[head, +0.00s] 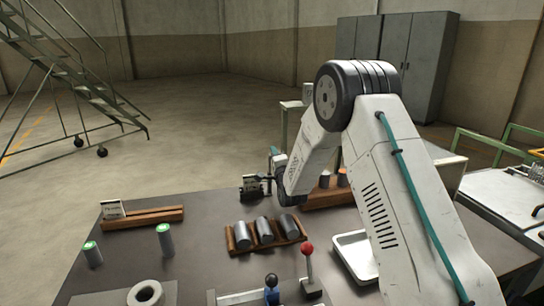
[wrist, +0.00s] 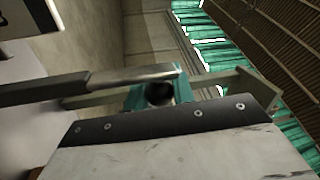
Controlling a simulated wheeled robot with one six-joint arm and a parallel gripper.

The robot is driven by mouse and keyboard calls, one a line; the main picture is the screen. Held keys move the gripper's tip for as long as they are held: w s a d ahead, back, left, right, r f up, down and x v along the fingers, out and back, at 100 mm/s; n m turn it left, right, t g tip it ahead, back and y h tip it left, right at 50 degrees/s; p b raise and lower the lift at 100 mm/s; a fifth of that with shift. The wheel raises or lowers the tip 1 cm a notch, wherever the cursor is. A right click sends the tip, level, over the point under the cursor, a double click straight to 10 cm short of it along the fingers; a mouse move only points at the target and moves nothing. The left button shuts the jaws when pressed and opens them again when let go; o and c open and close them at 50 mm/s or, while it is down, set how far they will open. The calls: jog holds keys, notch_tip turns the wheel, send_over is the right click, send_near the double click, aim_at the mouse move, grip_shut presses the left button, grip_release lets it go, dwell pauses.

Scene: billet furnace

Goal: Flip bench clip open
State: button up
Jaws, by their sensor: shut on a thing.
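The bench clip (head: 250,187) is a small dark piece at the far edge of the grey bench, left of my arm in the head view. My gripper (head: 268,178) reaches down to it from the right and is shut on it, though the jaws are small and partly dark there. In the wrist view, a dark bar with a pale metal end (wrist: 125,78) runs across the picture to a teal block (wrist: 137,97) with a dark round part. Where the jaws touch the clip is hard to make out, and its hinge is hidden.
Three grey billets (head: 264,231) lie on a brown rack on the bench. Two green-topped cylinders (head: 165,240) stand at left near a wooden block (head: 155,216). A red-knobbed lever (head: 308,265) and a white tray (head: 354,256) are nearer, beside my arm.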

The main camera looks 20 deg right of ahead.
jog(key=shift+d+f+m, duration=0.15)
jog(key=shift+d+m, duration=0.05)
jog(key=shift+m, duration=0.3)
jog(key=o, duration=1)
jog(key=shift+s+a+f, duration=0.1)
jog(key=shift+s+f, duration=0.15)
jog(key=shift+s, duration=1.05)
jog(key=shift+s+a+f, duration=0.1)
jog(key=shift+s+f, duration=0.15)
jog(key=shift+s, duration=1)
jog(key=shift+s+f, duration=0.25)
jog(key=shift+s, duration=1.05)
